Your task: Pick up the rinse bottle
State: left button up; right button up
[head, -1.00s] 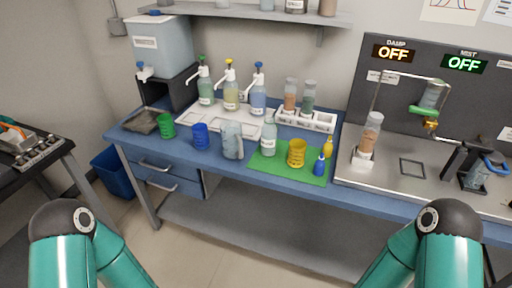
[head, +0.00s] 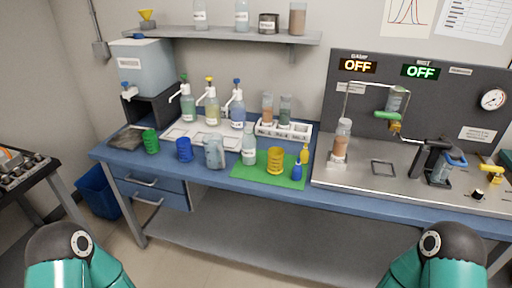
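A clear, pale bottle with a label and narrow neck (head: 248,145) stands upright at the left end of the green mat (head: 240,175) on the blue bench. It looks like the rinse bottle, but its label is too small to read. Beside it on the mat are a yellow cup (head: 275,161), a small blue bottle (head: 297,172) and a small yellow bottle (head: 304,155). A clear jug (head: 214,153) stands just left of the mat. Only the elbows of my two arms show at the bottom corners; both grippers are out of the picture.
Pump bottles (head: 211,104) stand on a white tray behind. A rack (head: 284,131) holds two tubes. Blue (head: 184,150) and green (head: 151,142) cups stand at left. A steel station (head: 410,185) fills the right. The bench's front edge is clear.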

aim_at(249, 140)
jog(key=i, duration=0.85)
jog(key=u, duration=0.05)
